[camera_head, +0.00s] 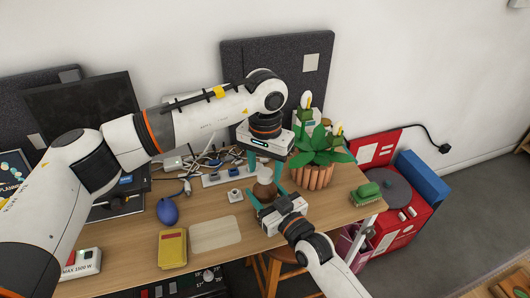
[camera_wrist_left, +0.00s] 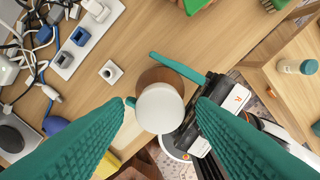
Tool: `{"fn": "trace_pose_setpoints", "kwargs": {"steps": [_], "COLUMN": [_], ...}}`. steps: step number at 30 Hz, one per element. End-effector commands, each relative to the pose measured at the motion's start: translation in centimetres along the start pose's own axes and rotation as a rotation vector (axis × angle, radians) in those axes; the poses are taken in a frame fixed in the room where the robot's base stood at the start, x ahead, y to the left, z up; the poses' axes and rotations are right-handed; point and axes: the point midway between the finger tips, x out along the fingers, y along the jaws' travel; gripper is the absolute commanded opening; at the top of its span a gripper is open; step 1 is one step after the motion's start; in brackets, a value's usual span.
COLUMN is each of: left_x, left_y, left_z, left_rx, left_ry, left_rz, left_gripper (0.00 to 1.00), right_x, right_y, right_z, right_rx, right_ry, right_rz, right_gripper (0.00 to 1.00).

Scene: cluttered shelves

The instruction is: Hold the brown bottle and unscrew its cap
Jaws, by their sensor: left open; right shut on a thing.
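The brown bottle (camera_head: 264,191) is upright over the front of the wooden table, with a round white cap (camera_head: 264,175) on top. My right gripper (camera_head: 266,196) is shut on the bottle's body from the front right. My left gripper (camera_head: 265,168) points down from above, open, its teal fingers on either side of the cap. In the left wrist view the white cap (camera_wrist_left: 160,108) is between the open left fingers (camera_wrist_left: 163,106), with gaps on both sides. The brown body (camera_wrist_left: 157,77) shows behind it; its lower part is hidden.
A potted plant (camera_head: 315,165) stands just right of the grippers. A power strip (camera_head: 222,177) and cables lie behind. A blue oval object (camera_head: 167,211), yellow box (camera_head: 172,248) and green brush (camera_head: 367,192) are on the table (camera_head: 235,255).

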Motion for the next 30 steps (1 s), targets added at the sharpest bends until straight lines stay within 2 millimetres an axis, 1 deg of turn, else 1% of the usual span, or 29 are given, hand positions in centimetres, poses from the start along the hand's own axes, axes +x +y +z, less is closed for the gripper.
{"fn": "trace_pose_setpoints", "kwargs": {"steps": [1, 4, 12, 13, 14, 21, 26, 29, 30], "left_x": [0.50, 1.00, 1.19, 1.18, 1.18, 1.16, 1.14, 1.12, 1.12], "left_y": [0.00, 0.03, 0.05, 0.05, 0.04, 0.05, 0.06, 0.07, 0.07], "left_z": [-0.03, -0.02, -0.01, -0.01, -0.01, -0.01, -0.01, -0.01, -0.01], "left_rx": [-0.001, -0.001, -0.001, -0.001, -0.001, -0.001, -0.045, -0.181, -0.261], "left_ry": [0.002, 0.001, 0.000, 0.000, 0.000, 0.000, 0.000, 0.000, 0.000], "left_rz": [-0.001, 0.000, 0.001, 0.001, 0.001, 0.001, 0.001, 0.001, 0.001], "left_gripper": [0.51, 0.51, 0.51, 0.49, 0.45, 0.05, 0.05, 0.05, 0.05], "right_x": [-0.02, -0.02, -0.02, -0.02, -0.02, -0.02, -0.02, -0.02, -0.02], "right_y": [0.00, 0.00, 0.00, 0.00, 0.00, 0.00, -0.01, -0.01, -0.01], "right_z": [-0.08, -0.09, -0.10, -0.10, -0.10, -0.10, -0.10, -0.10, -0.10], "right_rx": [0.000, 0.000, 0.000, 0.000, 0.000, 0.000, 0.000, 0.000, 0.000], "right_ry": [0.002, 0.002, 0.002, 0.002, 0.002, 0.002, 0.002, 0.002, 0.002], "right_rz": [0.000, 0.000, 0.000, 0.000, 0.000, 0.000, 0.000, 0.000, 0.000], "right_gripper": [0.00, 0.00, 0.00, 0.00, 0.00, 0.00, 0.00, 0.00, 0.00]}}
